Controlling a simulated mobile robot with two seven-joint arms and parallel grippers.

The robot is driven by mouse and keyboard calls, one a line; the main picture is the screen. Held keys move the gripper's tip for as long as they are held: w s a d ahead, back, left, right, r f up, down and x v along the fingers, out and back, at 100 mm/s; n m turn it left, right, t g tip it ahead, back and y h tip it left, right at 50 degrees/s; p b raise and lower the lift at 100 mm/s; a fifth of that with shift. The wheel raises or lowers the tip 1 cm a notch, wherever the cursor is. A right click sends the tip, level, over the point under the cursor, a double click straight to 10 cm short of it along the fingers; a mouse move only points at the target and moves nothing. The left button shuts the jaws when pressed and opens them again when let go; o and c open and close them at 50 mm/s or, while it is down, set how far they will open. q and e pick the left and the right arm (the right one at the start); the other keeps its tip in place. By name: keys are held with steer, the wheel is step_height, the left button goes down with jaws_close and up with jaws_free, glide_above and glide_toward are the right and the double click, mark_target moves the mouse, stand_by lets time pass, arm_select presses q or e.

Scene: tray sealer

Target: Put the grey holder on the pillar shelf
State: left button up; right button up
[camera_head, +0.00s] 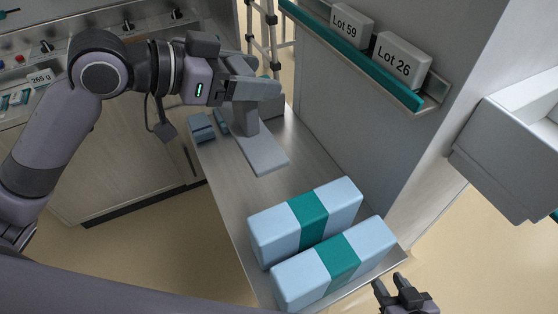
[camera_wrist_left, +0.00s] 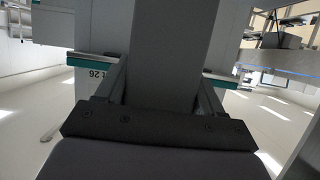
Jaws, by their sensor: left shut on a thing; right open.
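The grey holder (camera_head: 262,152) has a flat plate and an upright post, and is over the far half of the steel bench. I cannot tell whether its plate touches the bench. My left gripper (camera_head: 246,91) is shut on the post, which fills the gap between the fingers in the left wrist view (camera_wrist_left: 168,50). The pillar shelf (camera_head: 350,52) has a teal front edge and is up on the grey pillar, right of the holder. It carries two white blocks, Lot 59 (camera_head: 350,24) and Lot 26 (camera_head: 401,60). My right gripper (camera_head: 404,292) is open and empty at the bottom right.
Two pale blue packs with teal bands (camera_head: 274,226) (camera_head: 297,277) lie on the near end of the bench (camera_head: 228,186). Small blue-grey blocks (camera_head: 201,127) sit left of the holder. A control counter is at the left.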

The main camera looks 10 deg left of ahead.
mark_target(257, 120)
arm_select(q)
steer(key=shift+d+f, duration=0.1)
steer(key=shift+d, duration=0.15)
steer(key=f+b, duration=0.1)
steer(key=f, duration=0.7)
steer(key=shift+s+b, duration=0.2)
steer(key=shift+b, duration=0.1)
step_height(257, 120, down, 11)
steer(key=b, duration=0.1)
steer(key=shift+f+b, duration=0.15)
steer(key=shift+b, duration=0.25)
steer(key=shift+w+f, duration=0.1)
steer(key=o, duration=1.3)
